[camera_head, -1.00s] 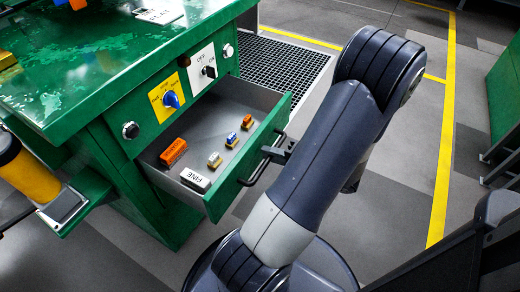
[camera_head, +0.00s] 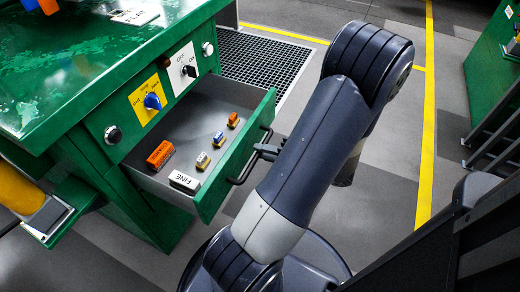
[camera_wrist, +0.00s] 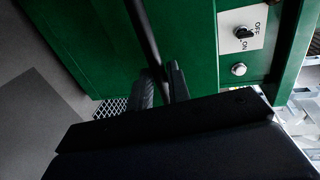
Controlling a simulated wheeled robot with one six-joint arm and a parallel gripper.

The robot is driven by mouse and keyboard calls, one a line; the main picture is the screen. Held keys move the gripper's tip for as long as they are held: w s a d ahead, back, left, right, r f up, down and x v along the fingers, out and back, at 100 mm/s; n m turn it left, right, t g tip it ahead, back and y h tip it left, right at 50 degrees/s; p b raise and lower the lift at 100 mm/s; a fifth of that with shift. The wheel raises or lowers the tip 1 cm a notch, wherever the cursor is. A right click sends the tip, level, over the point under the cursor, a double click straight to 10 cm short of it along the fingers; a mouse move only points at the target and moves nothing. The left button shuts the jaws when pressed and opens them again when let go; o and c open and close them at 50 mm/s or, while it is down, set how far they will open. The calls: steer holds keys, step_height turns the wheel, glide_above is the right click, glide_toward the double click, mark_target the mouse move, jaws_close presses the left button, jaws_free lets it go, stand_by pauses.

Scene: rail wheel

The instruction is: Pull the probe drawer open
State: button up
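The probe drawer (camera_head: 236,166) is a grey-lined tray with a green front, and it stands out from the green cabinet. Inside lie an orange block (camera_head: 160,155), a white block marked FINE (camera_head: 184,181) and several small blocks. A dark bar handle (camera_head: 240,180) is on the drawer front. My gripper (camera_head: 263,152) is at the handle, small in the head view. In the wrist view the handle bar (camera_wrist: 146,32) runs down between the two fingers of my gripper (camera_wrist: 161,78), which look shut on it. The exact contact is partly hidden.
The cabinet (camera_head: 90,75) carries a blue knob on a yellow plate (camera_head: 150,98) and an OFF/ON switch plate (camera_head: 184,68). A floor grating (camera_head: 262,65) lies behind the drawer. Another green unit (camera_head: 490,70) stands at the right. The floor between is clear.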

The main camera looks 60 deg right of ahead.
steer(key=p+v, duration=0.1)
steer(key=v, duration=0.8)
steer(key=shift+s+p, duration=0.2)
steer(key=shift+p, duration=0.2)
steer(key=b+x, duration=0.2)
steer(key=x, duration=0.9)
steer(key=shift+r, duration=0.15)
